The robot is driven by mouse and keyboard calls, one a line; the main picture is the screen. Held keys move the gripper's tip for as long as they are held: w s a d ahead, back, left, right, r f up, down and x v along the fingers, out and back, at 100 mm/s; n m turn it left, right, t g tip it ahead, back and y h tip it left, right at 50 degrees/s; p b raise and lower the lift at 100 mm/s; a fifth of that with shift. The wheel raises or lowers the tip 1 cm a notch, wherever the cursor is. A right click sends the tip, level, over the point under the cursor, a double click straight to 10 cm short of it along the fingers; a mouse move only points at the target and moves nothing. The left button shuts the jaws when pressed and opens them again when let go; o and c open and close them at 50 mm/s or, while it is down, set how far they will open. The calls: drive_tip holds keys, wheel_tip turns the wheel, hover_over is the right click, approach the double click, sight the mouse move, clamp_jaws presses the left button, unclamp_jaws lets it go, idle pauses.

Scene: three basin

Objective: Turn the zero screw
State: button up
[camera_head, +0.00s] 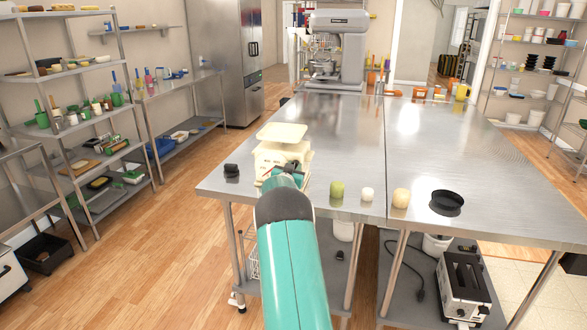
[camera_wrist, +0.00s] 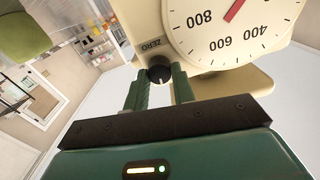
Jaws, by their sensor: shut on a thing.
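A cream kitchen scale (camera_head: 276,158) with a flat square pan stands near the front edge of the steel table. In the wrist view its white dial (camera_wrist: 230,35) with a red pointer appears upside down. The dark round zero screw (camera_wrist: 158,73) sits on the scale body beside the word ZERO. My gripper (camera_wrist: 158,78) has its two green fingers on either side of the screw, shut on it. In the head view my teal arm reaches to the scale's front and hides the fingertips and the screw.
On the steel table (camera_head: 340,125) a dark small object (camera_head: 231,171) stands left of the scale. To its right are a green item (camera_head: 337,190), a pale one (camera_head: 367,194), a yellowish one (camera_head: 401,198) and a black round pan (camera_head: 446,203). A mixer (camera_head: 337,50) stands at the back.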

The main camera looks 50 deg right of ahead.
drive_tip(key=m, duration=0.5)
drive_tip(key=shift+m, duration=0.4)
idle(0.3)
drive_tip(key=o, duration=1)
drive_tip(key=shift+s, duration=0.1)
drive_tip(key=v, duration=1.3)
drive_tip(key=shift+s+a, duration=0.15)
drive_tip(key=shift+a, duration=0.15)
